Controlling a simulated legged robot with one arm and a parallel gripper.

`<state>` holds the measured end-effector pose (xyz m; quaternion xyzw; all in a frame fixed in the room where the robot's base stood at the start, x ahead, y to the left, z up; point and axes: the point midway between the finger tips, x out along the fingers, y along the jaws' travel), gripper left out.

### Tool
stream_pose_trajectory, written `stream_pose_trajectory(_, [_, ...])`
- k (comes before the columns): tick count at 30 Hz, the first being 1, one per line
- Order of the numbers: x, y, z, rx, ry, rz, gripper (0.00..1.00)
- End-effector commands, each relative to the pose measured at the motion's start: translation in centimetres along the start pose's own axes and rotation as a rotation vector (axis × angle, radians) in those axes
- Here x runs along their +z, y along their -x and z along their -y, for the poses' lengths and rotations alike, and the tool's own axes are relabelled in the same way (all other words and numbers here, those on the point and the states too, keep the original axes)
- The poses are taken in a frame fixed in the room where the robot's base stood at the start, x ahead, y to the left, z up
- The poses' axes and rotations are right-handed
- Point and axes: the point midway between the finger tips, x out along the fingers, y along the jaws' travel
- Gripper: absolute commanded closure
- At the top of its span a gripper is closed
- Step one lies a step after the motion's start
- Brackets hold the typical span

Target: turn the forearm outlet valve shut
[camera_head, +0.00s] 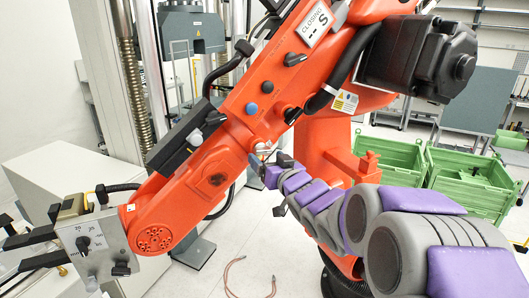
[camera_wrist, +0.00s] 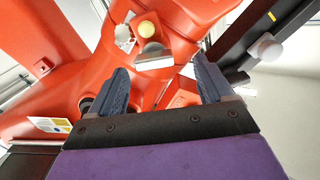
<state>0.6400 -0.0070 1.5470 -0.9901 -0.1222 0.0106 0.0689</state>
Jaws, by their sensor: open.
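The orange forearm (camera_head: 225,130) slants across the head view. I cannot tell for sure which fitting is the outlet valve. My gripper (camera_head: 262,160) is at the forearm's lower edge, by small fittings that are partly hidden. In the wrist view, my gripper (camera_wrist: 158,80) is open, with its two blue-grey fingers apart. I see no clear contact.
A grey box with a dial (camera_head: 92,245) is at the forearm's lower left end. A column with a screw spindle (camera_head: 135,75) stands behind. Green crates (camera_head: 470,180) stand at right. A red cable (camera_head: 235,270) lies on the floor. A small sign reads "CLOSING" (camera_head: 315,25).

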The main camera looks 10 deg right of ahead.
Motion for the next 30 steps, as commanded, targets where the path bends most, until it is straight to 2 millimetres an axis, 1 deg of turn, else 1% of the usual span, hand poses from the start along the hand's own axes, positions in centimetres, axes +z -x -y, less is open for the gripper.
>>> stream_pose_trajectory(1, [-0.1,-0.8,-0.1,-0.001,-0.001,-0.001,0.19])
stream_pose_trajectory(6, [-0.2,-2.7,-0.9,0.0,-0.005,-0.004,0.19])
stream_pose_trajectory(13, [-0.3,-4.6,-1.2,0.001,-0.007,-0.009,0.19])
stream_pose_trajectory(16, [-0.1,-4.8,-0.8,0.0,-0.005,-0.005,0.19])
stream_pose_trajectory(21, [-0.3,-4.0,-0.4,0.0,-0.001,-0.006,0.19])
stream_pose_trajectory(23, [-0.3,-3.9,-0.3,0.0,-0.001,-0.006,0.23])
stream_pose_trajectory(30, [-0.2,-4.1,-0.7,0.001,-0.004,-0.004,0.46])
